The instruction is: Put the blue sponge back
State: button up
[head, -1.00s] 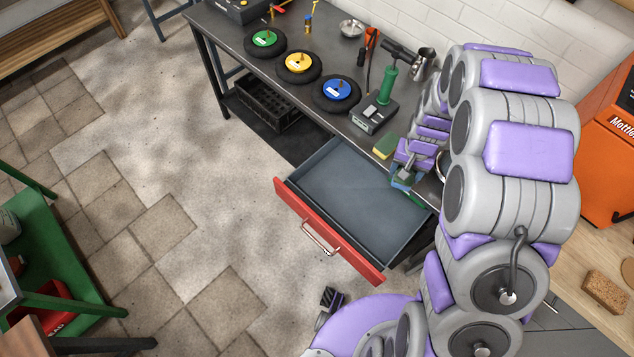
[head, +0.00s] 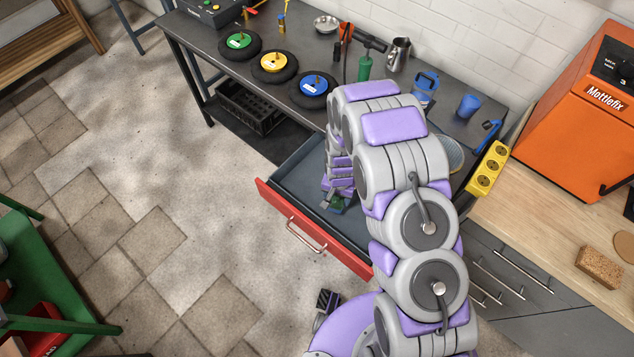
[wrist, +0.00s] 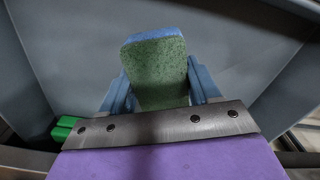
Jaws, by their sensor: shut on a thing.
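The blue sponge, with a green scouring face, is between my gripper's fingers in the wrist view (wrist: 157,72). In the head view only a small piece of the sponge (head: 337,203) shows, beside the fingers. My gripper (head: 331,190) is shut on it and points down over the open drawer. The drawer has a red front (head: 310,232) with a metal handle and a grey inside (head: 293,184). I cannot tell whether the sponge touches the drawer floor.
The dark workbench (head: 205,58) carries discs with green, yellow and blue centres, a green-handled tool (head: 365,67) and a metal jug (head: 399,53). At right are a yellow socket strip (head: 487,168), an orange machine (head: 580,100) and a brown sponge (head: 600,266) on a wooden counter.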

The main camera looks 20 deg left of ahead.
jog(key=b, duration=0.2)
send_over(317, 185)
jog(key=shift+a+f, duration=0.45)
jog(key=shift+f, duration=0.25)
jog(key=shift+d, duration=0.25)
jog(key=shift+d+f, duration=0.15)
jog(key=shift+d, duration=0.15)
notch_tip(317, 185, down, 3)
jog(key=shift+d+r+b, duration=0.1)
jog(key=shift+d+b, duration=0.05)
jog(key=shift+b, duration=0.3)
jog(key=shift+a, duration=0.5)
jog(key=o, duration=0.6)
jog(key=shift+a, duration=0.15)
jog(key=o, duration=0.3)
jog(key=shift+d, duration=0.25)
jog(key=shift+o, duration=0.6)
jog(key=shift+d, duration=0.25)
jog(key=shift+a, duration=0.1)
